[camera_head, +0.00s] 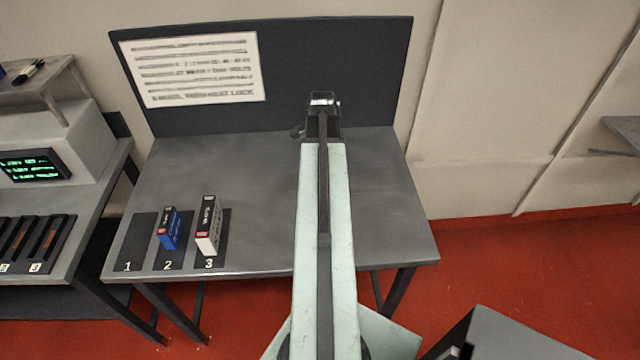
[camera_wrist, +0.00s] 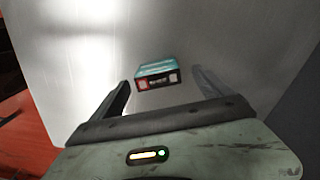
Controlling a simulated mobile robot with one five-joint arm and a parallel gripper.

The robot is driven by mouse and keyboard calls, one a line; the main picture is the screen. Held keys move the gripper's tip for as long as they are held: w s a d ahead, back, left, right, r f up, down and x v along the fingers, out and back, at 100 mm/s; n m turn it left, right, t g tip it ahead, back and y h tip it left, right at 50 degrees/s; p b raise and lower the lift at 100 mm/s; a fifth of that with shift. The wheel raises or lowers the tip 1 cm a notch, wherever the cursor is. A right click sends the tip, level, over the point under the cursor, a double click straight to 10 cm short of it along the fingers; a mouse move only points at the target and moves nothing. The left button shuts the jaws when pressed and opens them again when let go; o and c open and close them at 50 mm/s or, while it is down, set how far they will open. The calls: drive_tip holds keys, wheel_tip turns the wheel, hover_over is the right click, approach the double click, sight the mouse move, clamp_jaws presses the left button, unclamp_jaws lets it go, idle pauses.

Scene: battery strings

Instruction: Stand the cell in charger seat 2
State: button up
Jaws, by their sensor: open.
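A teal cell (camera_wrist: 157,73) with a red and black end shows in the wrist view on a pale grey surface. My gripper (camera_wrist: 161,78) is open, its fingers apart on either side of the cell in the picture; I cannot tell how far beyond the fingertips it lies. In the head view my gripper (camera_head: 322,100) is over the back of the table, and the teal cell is not visible there. The charger (camera_head: 58,245) on the left bench shows dark slots; seat 2 (camera_head: 12,240) is cut by the picture's edge.
On the table (camera_head: 250,170), a blue cell (camera_head: 169,229) stands on mark 2 and a white cell (camera_head: 208,226) on mark 3. Mark 1 (camera_head: 138,240) is bare. A dark backboard (camera_head: 330,50) rises behind. A screen (camera_head: 31,166) stands on the left bench.

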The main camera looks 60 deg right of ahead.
wheel_tip(320, 180, down, 5)
drive_tip(key=b, duration=0.5)
drive_tip(key=shift+s+a+f, duration=0.1)
drive_tip(key=shift+s+f, duration=0.05)
drive_tip(key=shift+r, duration=0.2)
drive_tip(key=shift+c, duration=0.3)
drive_tip(key=c, duration=1.9)
